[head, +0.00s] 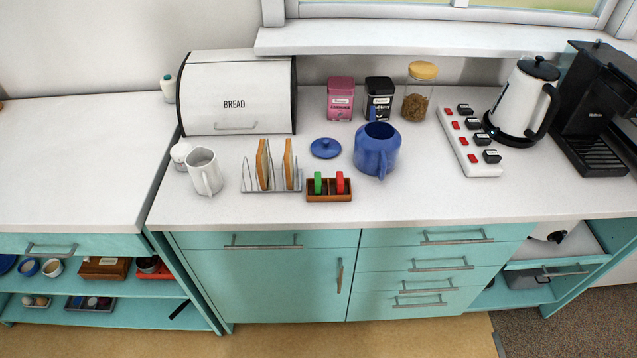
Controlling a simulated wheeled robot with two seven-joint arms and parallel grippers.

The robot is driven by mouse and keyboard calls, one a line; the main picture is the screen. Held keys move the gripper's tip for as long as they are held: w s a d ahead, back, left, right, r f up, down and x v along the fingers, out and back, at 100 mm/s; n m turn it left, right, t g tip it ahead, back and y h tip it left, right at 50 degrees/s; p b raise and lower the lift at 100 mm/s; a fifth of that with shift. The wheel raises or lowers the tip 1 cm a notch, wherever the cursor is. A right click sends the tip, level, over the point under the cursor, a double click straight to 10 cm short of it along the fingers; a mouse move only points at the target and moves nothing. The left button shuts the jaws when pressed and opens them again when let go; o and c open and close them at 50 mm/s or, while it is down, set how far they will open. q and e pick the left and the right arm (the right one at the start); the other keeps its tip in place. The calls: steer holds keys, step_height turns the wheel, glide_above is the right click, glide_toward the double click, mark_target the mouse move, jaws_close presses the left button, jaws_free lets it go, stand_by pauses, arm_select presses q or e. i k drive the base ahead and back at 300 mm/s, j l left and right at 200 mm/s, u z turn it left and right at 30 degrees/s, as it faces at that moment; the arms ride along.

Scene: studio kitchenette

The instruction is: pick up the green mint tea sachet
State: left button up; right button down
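A small green sachet (318,183) stands upright in the left part of a small wooden box (329,197) on the white counter. I take it to be the mint tea sachet; its label is too small to read. A red sachet (340,182) stands in the same box, just to its right. The box sits near the counter's front edge. Neither of my grippers is in the head view.
A toast rack (272,187) with toast stands just left of the box. A blue teapot (377,150) and its blue lid (325,148) are behind it. A white jug (205,172) stands further left. The counter right of the box is clear.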

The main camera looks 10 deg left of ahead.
mark_target(317, 174)
steer(key=i+l+u, duration=0.15)
steer(key=l+u, duration=0.3)
steer(key=l, duration=0.5)
steer(key=l+u, duration=0.5)
steer(key=l, duration=0.45)
